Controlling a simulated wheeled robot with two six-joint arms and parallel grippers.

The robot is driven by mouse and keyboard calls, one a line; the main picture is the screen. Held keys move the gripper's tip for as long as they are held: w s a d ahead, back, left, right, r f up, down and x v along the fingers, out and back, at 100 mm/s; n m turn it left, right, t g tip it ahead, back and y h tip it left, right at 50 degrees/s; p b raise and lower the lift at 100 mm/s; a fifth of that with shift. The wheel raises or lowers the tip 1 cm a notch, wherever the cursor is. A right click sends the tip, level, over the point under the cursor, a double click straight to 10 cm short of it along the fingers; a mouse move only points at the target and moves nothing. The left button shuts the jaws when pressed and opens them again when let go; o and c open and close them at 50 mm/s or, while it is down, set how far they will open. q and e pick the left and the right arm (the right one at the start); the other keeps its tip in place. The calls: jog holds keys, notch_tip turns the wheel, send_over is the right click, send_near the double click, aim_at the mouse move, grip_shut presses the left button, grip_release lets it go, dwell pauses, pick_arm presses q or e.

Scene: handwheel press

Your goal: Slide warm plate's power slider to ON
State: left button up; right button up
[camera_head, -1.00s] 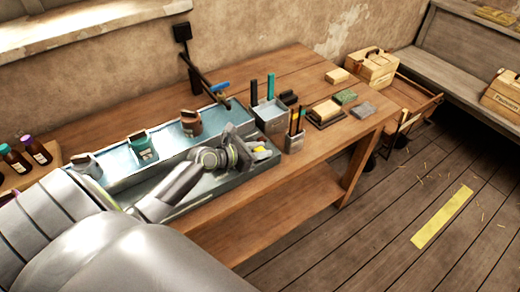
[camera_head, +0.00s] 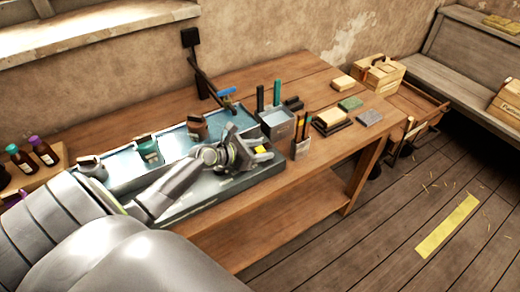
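The warm plate (camera_head: 205,193) is a long grey unit with a pale blue top, lying along the front of the wooden bench. Several small containers stand on it, among them a teal one (camera_head: 148,149) and a brown one (camera_head: 197,126). My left gripper (camera_head: 262,152) is low over the plate's right front end, with its fingers pointing right. A small yellow patch (camera_head: 262,149) shows at the fingers. The power slider cannot be made out; the gripper covers much of that end. Whether the fingers are open or touch anything is too small to tell. My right gripper is not in view.
A grey holder (camera_head: 277,124) with dark and teal sticks stands just right of the plate, with a smaller pencil holder (camera_head: 300,148) beside it. Blocks (camera_head: 332,117) lie farther right. Dark bottles (camera_head: 42,151) stand at the far left. The bench's back is mostly clear.

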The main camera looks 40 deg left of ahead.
aim_at(260, 149)
pick_arm(q)
jog(key=shift+r, duration=0.1)
notch_tip(260, 149, up, 10)
jog(key=shift+f+p, duration=0.1)
jog(key=shift+p, duration=0.9)
